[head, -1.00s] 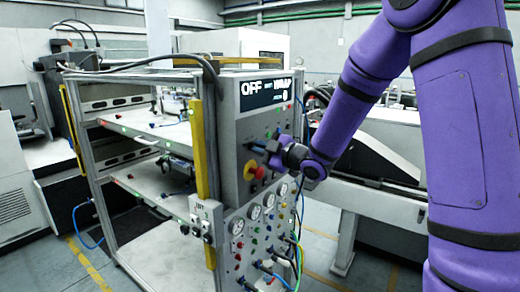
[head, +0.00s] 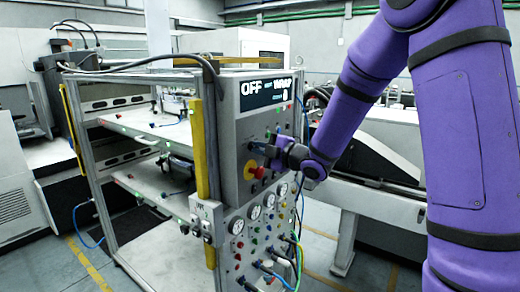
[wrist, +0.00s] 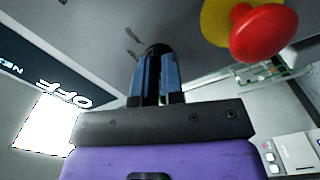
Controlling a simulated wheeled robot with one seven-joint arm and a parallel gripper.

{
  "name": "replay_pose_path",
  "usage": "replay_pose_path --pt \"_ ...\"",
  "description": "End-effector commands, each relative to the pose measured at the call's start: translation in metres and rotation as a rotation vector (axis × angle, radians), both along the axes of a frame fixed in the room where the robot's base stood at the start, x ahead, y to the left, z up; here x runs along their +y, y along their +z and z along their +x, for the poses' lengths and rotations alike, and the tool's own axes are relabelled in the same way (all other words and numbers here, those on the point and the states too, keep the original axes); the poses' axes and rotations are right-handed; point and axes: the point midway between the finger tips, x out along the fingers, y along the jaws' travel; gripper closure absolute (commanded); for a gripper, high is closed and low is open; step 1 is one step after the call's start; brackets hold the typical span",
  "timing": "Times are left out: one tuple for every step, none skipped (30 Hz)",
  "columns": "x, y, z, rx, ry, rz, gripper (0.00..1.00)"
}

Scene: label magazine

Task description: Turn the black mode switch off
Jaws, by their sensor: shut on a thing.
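The grey control panel (head: 228,135) has a dark display (head: 265,93) at its top, which reads OFF at the left with WRAP at the right. My gripper (head: 262,148) is at the panel face below the display. In the wrist view, my gripper's blue fingers (wrist: 156,75) are close together on the black mode switch (wrist: 155,49). Only the switch's dark top shows between and beyond the fingers; most of it is hidden. Faint markings lie on the panel around it. The exact angle of the switch cannot be told.
A red mushroom button (wrist: 264,32) on a yellow base sits close to the right of my fingers in the wrist view; it also shows in the head view (head: 259,172). Gauges (head: 254,212) and hoses are lower on the panel. A yellow post (head: 199,150) stands left of it.

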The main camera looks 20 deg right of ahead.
Motion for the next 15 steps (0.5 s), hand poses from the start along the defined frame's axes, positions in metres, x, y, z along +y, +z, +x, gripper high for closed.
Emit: replay_pose_path --pt "-0.0002 -0.0012 -0.0005 0.003 0.000 -0.001 1.00" --pt "-0.0002 -0.0012 -0.0005 0.003 0.000 -0.001 1.00" --pt "-0.0001 -0.0013 -0.0005 0.003 0.000 -0.001 1.00" --pt "-0.0001 -0.0013 -0.0005 0.003 0.000 -0.001 1.00" --pt "-0.0001 -0.0013 -0.0005 0.003 0.000 -0.001 0.85" --pt "0.0000 -0.0012 -0.0005 0.003 0.000 -0.001 0.76" --pt "-0.0001 -0.0011 -0.0005 0.002 0.000 -0.001 0.69" --pt "-0.0001 -0.0010 -0.0004 0.002 0.000 -0.001 0.66" --pt "-0.0001 -0.0009 -0.0003 0.002 0.000 -0.001 0.66" --pt "-0.0001 -0.0008 -0.0003 0.002 0.000 -0.001 0.66" --pt "-0.0001 -0.0007 -0.0003 0.002 0.000 -0.001 0.66" --pt "-0.0001 -0.0006 -0.0003 0.002 0.000 -0.001 0.66" --pt "0.0000 -0.0006 -0.0002 0.002 -0.001 0.000 0.66" --pt "0.0000 -0.0005 -0.0002 0.001 0.000 0.000 0.66" --pt "-0.0002 -0.0005 -0.0005 0.001 0.000 0.000 0.66"
